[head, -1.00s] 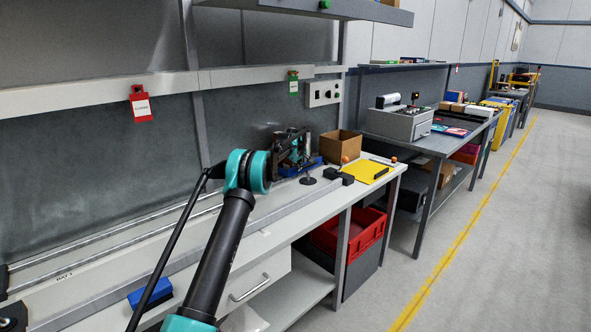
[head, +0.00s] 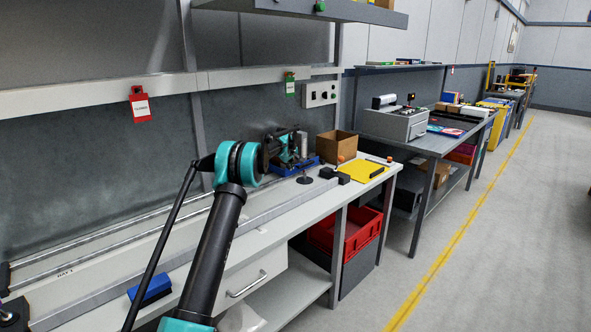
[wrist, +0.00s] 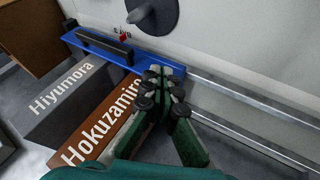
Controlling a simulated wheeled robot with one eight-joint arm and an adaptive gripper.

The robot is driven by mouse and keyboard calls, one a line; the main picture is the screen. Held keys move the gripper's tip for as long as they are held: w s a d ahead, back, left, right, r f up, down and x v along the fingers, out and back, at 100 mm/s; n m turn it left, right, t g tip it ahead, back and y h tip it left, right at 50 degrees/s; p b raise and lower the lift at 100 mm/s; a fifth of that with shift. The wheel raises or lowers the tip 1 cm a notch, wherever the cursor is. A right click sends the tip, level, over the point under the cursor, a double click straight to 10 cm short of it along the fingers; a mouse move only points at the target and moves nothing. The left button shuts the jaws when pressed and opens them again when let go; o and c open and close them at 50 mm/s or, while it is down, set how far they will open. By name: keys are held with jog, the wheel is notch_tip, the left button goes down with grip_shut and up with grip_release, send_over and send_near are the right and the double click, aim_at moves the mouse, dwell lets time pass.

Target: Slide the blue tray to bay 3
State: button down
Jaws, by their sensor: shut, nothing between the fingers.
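The blue tray (head: 308,166) lies at the far end of the rails on the left bench, partly hidden behind my gripper (head: 292,150). In the wrist view the tray (wrist: 150,63) shows as a long flat blue plate with a black bar handle (wrist: 103,47) on it. My gripper (wrist: 163,78) is shut and empty, its fingertips at the tray's rail-side end; I cannot tell whether they touch it. Two metal rails (wrist: 240,97) run away from that end. A bay label (wrist: 121,31) beside the tray is partly covered, its number unreadable. A "BAY 1" label (head: 66,272) is at the near left.
A cardboard box (head: 336,146), yellow pad (head: 360,172) and small black blocks stand beyond the tray. A round-based dark stand (head: 304,179) is close to my gripper. A blue block (head: 150,290) lies at the bench front. The floor aisle on the right is clear.

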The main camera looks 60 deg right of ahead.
jog(key=v, duration=0.8)
jog(key=shift+r, duration=0.15)
jog(key=shift+a, duration=0.25)
